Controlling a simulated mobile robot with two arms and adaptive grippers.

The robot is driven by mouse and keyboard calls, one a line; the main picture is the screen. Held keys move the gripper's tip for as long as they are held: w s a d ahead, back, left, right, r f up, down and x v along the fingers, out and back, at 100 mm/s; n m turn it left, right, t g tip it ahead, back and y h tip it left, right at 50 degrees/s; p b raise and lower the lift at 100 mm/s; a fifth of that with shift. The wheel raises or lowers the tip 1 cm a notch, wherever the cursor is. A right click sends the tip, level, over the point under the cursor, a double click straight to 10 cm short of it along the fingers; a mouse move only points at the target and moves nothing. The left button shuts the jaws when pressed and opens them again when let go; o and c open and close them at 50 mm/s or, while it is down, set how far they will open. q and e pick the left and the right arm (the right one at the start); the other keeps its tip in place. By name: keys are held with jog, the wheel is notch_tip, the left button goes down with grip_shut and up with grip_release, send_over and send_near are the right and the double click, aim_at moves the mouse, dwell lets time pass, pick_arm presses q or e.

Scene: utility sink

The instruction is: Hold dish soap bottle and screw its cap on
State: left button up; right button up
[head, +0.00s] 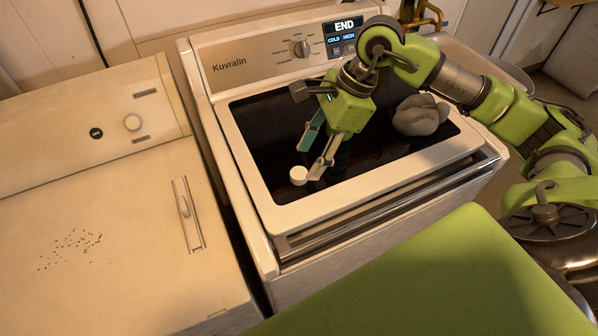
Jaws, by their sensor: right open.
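A small white round piece (299,176), which looks like the cap, shows over the dark glass lid of the washer, just left of my right gripper's lower fingertip. Whether it touches that finger or lies on the glass, I cannot tell. My right gripper (310,162) points down and left over the lid, with its fingers apart. One finger side looks teal and the other pale. A dark shape beside the pale finger could be a reflection or an object. I cannot make out a dish soap bottle clearly. My left gripper is not in view.
The washer (245,135) has a raised pale rim around its dark lid and a control panel (318,42) behind. A grey crumpled lump (421,116) lies on the lid at the right. A second pale machine (110,220) stands at the left, its top mostly clear.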

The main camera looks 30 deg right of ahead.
aim_at(299, 173)
jog(key=p+x, duration=0.2)
jog(key=x, duration=0.1)
jog(key=shift+w+a+f, duration=0.15)
jog(key=shift+a+f, duration=0.05)
jog(key=shift+f, duration=0.05)
jog(key=shift+w+a+f, duration=0.1)
jog(key=shift+a+f, duration=0.05)
jog(key=shift+f, duration=0.35)
jog(key=c, duration=0.8)
